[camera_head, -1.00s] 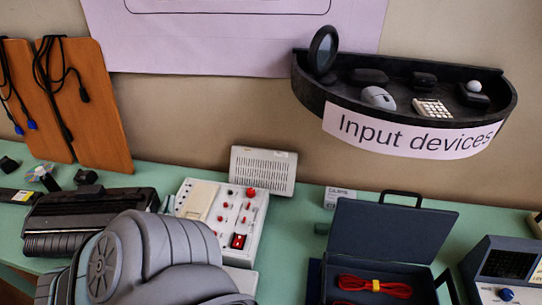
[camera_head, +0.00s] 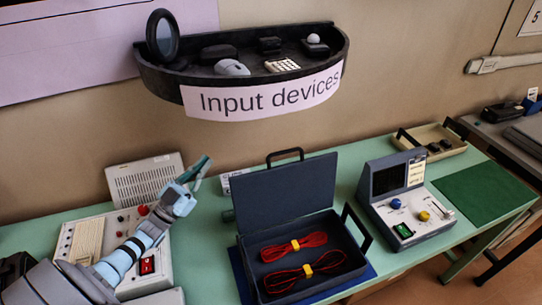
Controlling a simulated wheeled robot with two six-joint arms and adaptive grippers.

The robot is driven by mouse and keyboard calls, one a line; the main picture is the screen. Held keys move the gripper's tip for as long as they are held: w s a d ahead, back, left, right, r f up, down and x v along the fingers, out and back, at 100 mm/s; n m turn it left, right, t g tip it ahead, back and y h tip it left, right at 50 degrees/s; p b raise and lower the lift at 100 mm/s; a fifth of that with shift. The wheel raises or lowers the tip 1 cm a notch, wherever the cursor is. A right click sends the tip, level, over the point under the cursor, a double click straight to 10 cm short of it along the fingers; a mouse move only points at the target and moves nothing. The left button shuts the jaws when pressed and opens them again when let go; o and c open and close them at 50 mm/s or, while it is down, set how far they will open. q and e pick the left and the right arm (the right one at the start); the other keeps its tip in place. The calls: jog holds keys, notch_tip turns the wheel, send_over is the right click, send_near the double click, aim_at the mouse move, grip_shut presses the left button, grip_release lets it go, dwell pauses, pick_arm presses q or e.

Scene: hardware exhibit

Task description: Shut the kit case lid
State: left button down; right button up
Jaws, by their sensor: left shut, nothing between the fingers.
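The kit case (camera_head: 352,268) is dark blue-grey and stands on the green table, in the middle of the head view. Its lid (camera_head: 287,203) is open, leaning up and back, with a black handle on its top edge. Two bundles of red cable (camera_head: 295,246) with yellow ties lie inside. A second black handle is at the case's right side. My left gripper (camera_head: 200,170) is shut and empty, to the left of the lid and apart from it, above the white control panel. My right gripper is not in view.
A white panel with red knobs (camera_head: 85,240) stands left, under my left arm. A grey instrument (camera_head: 400,195) stands right of the case. A beige tray (camera_head: 433,137) and dark green mat (camera_head: 483,192) are further right. The "Input devices" shelf (camera_head: 170,85) hangs above.

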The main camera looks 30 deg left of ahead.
pick_arm(q)
jog(key=w+d+r+n+g+h+b, duration=0.1)
jog(key=w+d+n+g+h+b, duration=0.1)
jog(key=w+n+g+h+b, duration=0.45)
jog(key=w+d+n+g+h+b, duration=0.25)
jog(key=n+g+b, duration=0.25)
jog(key=n+b, duration=0.45)
pick_arm(e)
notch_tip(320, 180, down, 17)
jog(key=p, duration=0.1)
pick_arm(q)
jog(key=w+d+r+n+p, duration=0.1)
jog(key=w+d+r+p, duration=0.1)
jog(key=d+p, duration=0.4)
jog(key=w+d, duration=0.1)
jog(key=d, duration=0.3)
jog(key=shift+d+r+h, duration=0.3)
jog(key=shift+r, duration=0.1)
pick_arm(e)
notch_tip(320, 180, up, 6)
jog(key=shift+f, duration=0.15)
pick_arm(q)
jog(key=shift+w, duration=0.1)
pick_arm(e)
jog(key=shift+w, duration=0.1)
